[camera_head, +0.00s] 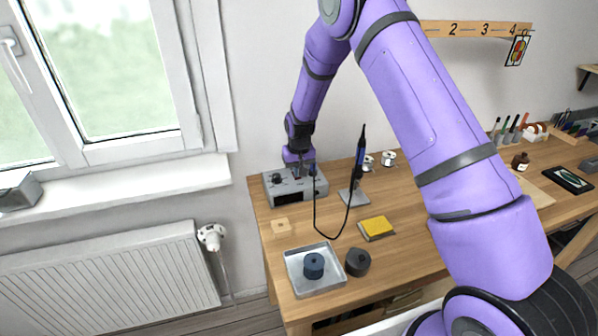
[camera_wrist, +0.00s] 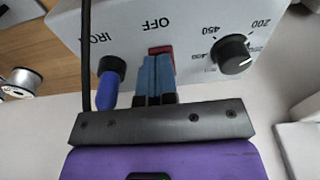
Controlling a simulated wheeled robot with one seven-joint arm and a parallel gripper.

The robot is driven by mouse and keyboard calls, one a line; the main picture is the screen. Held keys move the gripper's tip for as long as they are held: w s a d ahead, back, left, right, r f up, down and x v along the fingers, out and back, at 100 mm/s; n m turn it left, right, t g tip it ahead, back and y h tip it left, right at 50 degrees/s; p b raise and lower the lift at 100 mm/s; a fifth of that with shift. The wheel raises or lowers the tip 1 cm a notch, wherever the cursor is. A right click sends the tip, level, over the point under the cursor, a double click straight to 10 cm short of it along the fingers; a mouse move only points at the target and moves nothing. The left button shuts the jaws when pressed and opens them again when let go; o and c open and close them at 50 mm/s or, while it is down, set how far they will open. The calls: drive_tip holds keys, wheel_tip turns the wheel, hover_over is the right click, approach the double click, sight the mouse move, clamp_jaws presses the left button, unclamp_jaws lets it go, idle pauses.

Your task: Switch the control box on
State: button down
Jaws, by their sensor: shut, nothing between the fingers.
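The control box (camera_head: 287,198) is a grey box at the back left of the workbench, near the window. In the wrist view its pale panel (camera_wrist: 195,22) shows the word OFF, upside down, beside a red switch (camera_wrist: 161,50). My gripper (camera_head: 297,172) is at the box. In the wrist view the closed blue fingertips (camera_wrist: 158,60) overlap the lower part of the switch, with nothing between them. I cannot tell whether they touch it. The fingers hide most of the switch, and its position is not readable.
On the panel, a black dial (camera_wrist: 234,54) with numbers sits right of the switch, and a blue plug (camera_wrist: 108,88) marked IRON sits left. A black cable runs to a soldering iron (camera_head: 360,150) in its stand. A yellow sponge (camera_head: 377,228) and metal tray (camera_head: 292,263) lie in front.

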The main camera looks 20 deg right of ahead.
drive_tip(key=shift+w+f, duration=0.15)
drive_tip(key=shift+f, duration=0.1)
drive_tip(key=shift+w+r, duration=0.15)
drive_tip(key=shift+r, duration=0.25)
wheel_tip(320, 180, up, 14)
drive_tip(key=s, duration=0.2)
drive_tip(key=shift+f, duration=0.15)
